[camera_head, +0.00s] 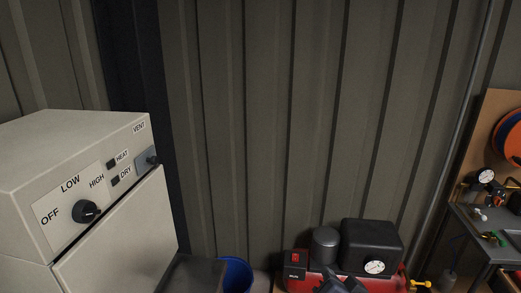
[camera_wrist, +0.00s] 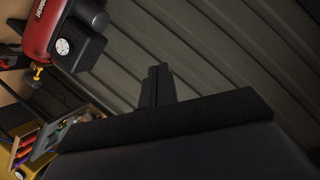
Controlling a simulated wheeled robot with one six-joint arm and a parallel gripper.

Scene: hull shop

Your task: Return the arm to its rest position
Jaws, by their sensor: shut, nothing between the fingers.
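My gripper (camera_wrist: 156,75) shows in the wrist view as two dark fingers side by side, closed together with nothing between them. It points towards the ribbed wall and touches nothing that I can see. In the head view a dark shape at the bottom edge, in front of the red compressor (camera_head: 325,271), may be part of my arm; its outline is too cut off to be sure. The rest of my arm is not clearly visible.
A beige cabinet (camera_head: 110,235) with a knob and switches stands at the left. A blue bucket (camera_head: 236,273) is beside it. A workbench (camera_head: 490,233) with gauges and fittings is at the right. A ribbed metal wall (camera_head: 270,120) closes off the back.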

